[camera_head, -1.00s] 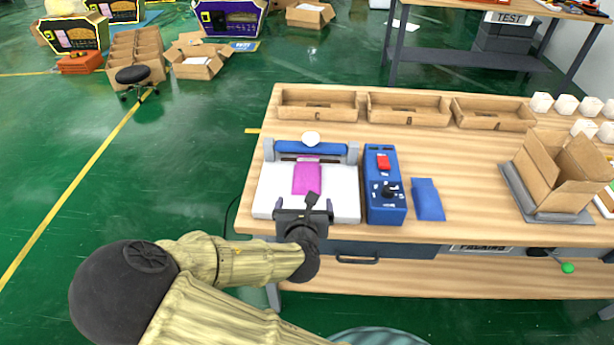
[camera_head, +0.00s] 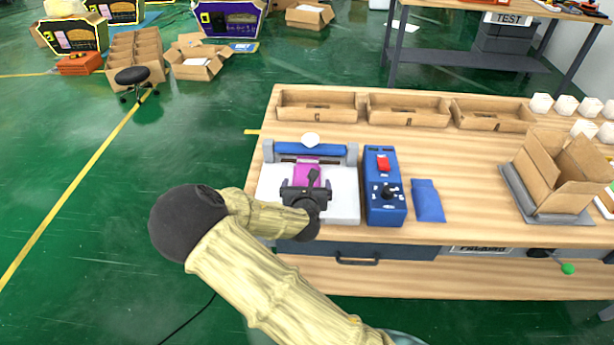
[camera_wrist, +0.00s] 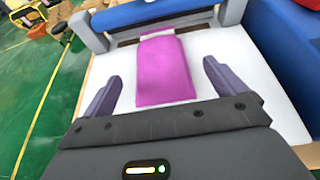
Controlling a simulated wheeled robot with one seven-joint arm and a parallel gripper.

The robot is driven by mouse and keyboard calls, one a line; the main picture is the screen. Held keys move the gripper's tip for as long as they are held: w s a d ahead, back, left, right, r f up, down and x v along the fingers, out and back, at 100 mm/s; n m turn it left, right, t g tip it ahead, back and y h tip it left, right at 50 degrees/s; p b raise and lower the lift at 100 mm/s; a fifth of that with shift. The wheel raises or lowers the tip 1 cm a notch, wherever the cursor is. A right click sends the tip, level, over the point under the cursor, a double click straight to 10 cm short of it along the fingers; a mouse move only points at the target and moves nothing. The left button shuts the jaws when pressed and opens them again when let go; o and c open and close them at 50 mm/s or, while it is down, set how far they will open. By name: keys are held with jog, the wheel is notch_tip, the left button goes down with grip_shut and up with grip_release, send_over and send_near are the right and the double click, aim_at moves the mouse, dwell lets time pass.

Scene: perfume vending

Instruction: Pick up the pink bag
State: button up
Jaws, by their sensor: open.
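The pink bag (camera_head: 307,173) lies flat on the white bed of the sealing machine (camera_head: 344,200), with its far end at the blue bar. In the wrist view the pink bag (camera_wrist: 165,70) lies ahead of and between my two fingers, its far end at the machine's dark slot. My gripper (camera_head: 306,180) is over the near part of the bag and hides it in the head view. In the wrist view my gripper (camera_wrist: 160,88) is open, with one finger on each side of the bag's near end. The fingers look apart from the bag.
A blue control box (camera_head: 384,188) with a red switch stands right of the machine, and a blue bag (camera_head: 428,200) lies beside it. Wooden trays (camera_head: 405,118) line the table's back. An open carton (camera_head: 560,165) stands at the right. Bare tabletop lies between.

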aim_at(306, 180)
jog(key=shift+p+x, duration=0.3)
jog(key=shift+x, duration=2.35)
jog(key=shift+a, duration=0.1)
jog(key=shift+r, duration=0.1)
jog(key=c, duration=1.1)
jog(key=shift+s, duration=0.1)
